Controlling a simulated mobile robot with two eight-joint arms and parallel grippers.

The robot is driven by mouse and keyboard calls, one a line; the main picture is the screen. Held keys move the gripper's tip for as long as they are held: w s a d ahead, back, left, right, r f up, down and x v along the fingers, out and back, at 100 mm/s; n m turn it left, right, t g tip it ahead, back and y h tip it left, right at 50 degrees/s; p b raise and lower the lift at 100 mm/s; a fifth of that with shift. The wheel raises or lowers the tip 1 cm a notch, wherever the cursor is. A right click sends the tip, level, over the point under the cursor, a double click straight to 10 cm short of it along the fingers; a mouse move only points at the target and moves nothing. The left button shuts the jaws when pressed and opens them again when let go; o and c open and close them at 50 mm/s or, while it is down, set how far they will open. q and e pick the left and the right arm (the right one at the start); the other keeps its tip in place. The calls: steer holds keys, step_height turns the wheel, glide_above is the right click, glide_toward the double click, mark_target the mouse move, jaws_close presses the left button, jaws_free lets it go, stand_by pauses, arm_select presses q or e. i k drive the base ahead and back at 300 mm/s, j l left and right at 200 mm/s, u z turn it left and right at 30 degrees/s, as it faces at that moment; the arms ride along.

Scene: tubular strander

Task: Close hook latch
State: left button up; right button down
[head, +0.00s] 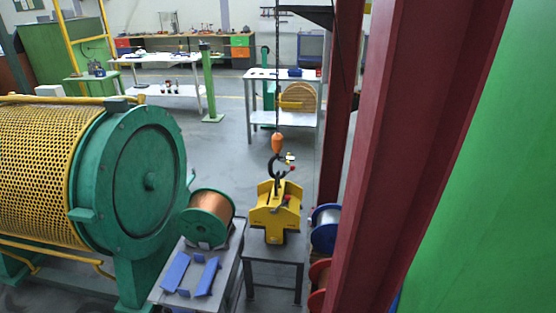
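A dark hook (272,168) hangs under an orange block (277,143) on a chain (277,75), near the middle of the head view. Just below the hook is a yellow lifting device (270,218) with red-tipped levers, standing on a grey stand (274,252). I cannot tell whether the hook is engaged with it. Neither of my grippers is in view.
A copper wire spool (208,216) and a table with blue blocks (205,276) stand left of the stand, beside the green and yellow strander (130,165). A red column (395,160) and several spools (325,230) are close on the right. Open floor (225,150) lies behind.

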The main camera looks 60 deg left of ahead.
mark_target(287, 158)
steer(key=j, duration=0.55)
steer(key=k+j, duration=0.1)
steer(key=j, duration=0.9)
steer(key=i+j, duration=0.15)
steer(key=j, duration=0.7)
steer(key=i, duration=0.05)
